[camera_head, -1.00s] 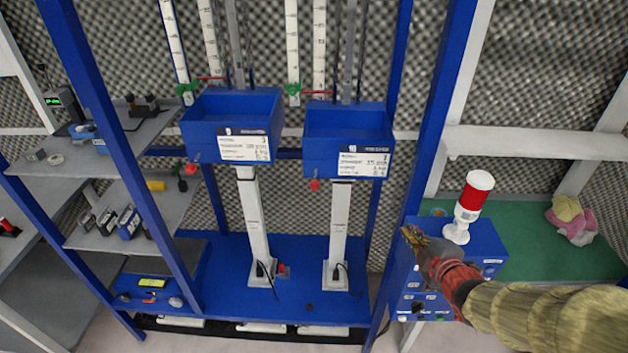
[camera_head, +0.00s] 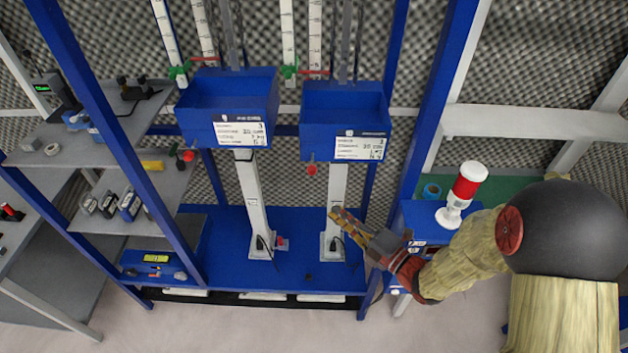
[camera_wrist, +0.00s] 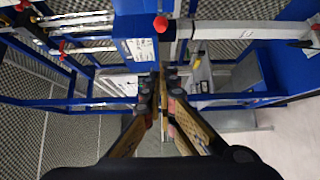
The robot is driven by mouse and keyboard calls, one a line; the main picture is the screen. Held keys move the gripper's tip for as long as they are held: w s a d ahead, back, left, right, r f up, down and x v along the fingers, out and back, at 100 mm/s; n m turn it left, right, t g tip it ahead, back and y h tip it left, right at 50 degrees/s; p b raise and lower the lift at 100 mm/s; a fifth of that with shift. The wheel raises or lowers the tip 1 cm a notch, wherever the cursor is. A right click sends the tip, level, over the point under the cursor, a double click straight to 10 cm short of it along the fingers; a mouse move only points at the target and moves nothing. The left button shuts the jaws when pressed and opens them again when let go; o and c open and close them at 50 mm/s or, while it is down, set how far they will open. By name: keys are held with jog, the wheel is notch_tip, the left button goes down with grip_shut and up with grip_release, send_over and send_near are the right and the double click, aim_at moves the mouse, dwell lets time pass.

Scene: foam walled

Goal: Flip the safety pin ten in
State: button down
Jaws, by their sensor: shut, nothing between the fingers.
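Two blue boxes stand on white posts in the rack. The right box (camera_head: 345,105) carries a white label, and a red knob (camera_head: 311,169) sticks out below its lower left corner. The left box (camera_head: 227,95) has a similar red knob (camera_head: 188,155). I cannot clearly read which one is numbered ten. My gripper (camera_head: 336,213) is shut and empty, in front of the right post and below the right box, apart from the knob. In the wrist view, the fingertips (camera_wrist: 160,76) point toward the rack, and a red knob (camera_wrist: 161,23) shows above them near a blue box.
A blue upright (camera_head: 425,125) stands right of the boxes. A red and white beacon (camera_head: 466,190) stands on a blue cabinet near my arm. Grey shelves (camera_head: 135,125) with devices are at the left.

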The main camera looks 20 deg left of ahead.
aim_at(314, 172)
jog(key=w+d+p+x, duration=0.1)
jog(key=w+x, duration=0.1)
jog(key=x, duration=1.1)
jog(key=shift+w+d, duration=0.25)
jog(key=shift+d, duration=0.1)
jog(key=w+b, duration=0.2)
jog(key=shift+w+a+f, duration=0.15)
jog(key=shift+w+a, duration=0.15)
jog(key=shift+w+a+b, duration=0.1)
jog(key=shift+w+b, duration=0.3)
jog(key=shift+w, duration=0.05)
jog(key=shift+r, duration=0.25)
